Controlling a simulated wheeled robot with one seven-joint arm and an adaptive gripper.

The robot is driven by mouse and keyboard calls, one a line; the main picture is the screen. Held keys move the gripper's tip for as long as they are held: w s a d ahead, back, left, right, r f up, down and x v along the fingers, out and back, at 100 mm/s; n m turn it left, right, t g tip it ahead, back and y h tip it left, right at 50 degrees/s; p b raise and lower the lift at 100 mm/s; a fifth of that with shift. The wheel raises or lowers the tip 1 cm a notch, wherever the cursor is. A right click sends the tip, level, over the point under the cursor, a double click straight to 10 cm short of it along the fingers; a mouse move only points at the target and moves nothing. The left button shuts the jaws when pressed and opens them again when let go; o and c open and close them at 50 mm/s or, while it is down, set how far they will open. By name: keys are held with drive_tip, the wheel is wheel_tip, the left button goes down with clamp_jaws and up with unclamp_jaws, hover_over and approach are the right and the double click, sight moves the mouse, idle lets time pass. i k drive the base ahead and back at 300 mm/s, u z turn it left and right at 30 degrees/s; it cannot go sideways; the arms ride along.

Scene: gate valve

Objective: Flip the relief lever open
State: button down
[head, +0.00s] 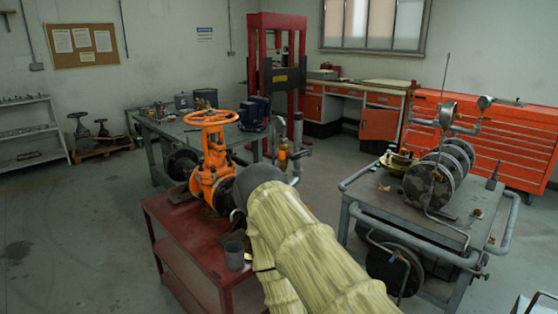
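The orange gate valve (212,170) with its orange handwheel (210,118) stands upright on the red cart (180,225), left of my sleeved arm. My arm reaches from the lower right toward the valve's right side and ends in a dark grey rounded part there.
A grey trolley (420,215) with gauges and flanged discs stands close on the right. A workbench (165,130) and a red press (262,75) stand behind. Floor at left is clear.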

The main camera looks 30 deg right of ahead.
sight(293, 157)
drive_tip(key=z, duration=0.4)
drive_tip(key=i, duration=0.8)
drive_tip(key=z, duration=0.85)
